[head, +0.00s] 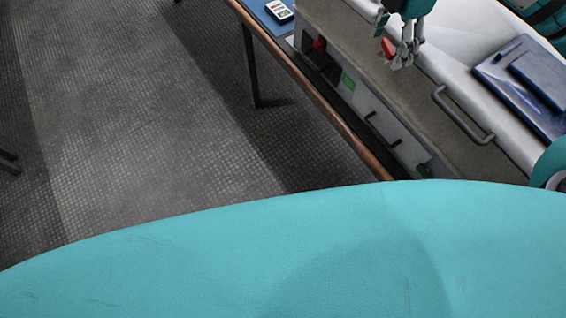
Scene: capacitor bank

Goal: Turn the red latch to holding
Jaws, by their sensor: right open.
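A small red part (388,47), apparently the latch, shows at the top of the grey-beige cabinet (440,115). My right gripper (402,64) is open, with its fingers pointing down just right of this red part. I cannot tell whether they touch. A second red part (320,45) sits in a dark recess on the cabinet's front face, left of the gripper. The latch's exact setting is too small to read. My left gripper is not in view.
The cabinet has a grey handle (463,115) on top and a dark handle on its front. A green label (348,82) is on the front. Blue flat cases (525,85) lie at the right. A wood-edged table (310,92) supports the cabinet.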

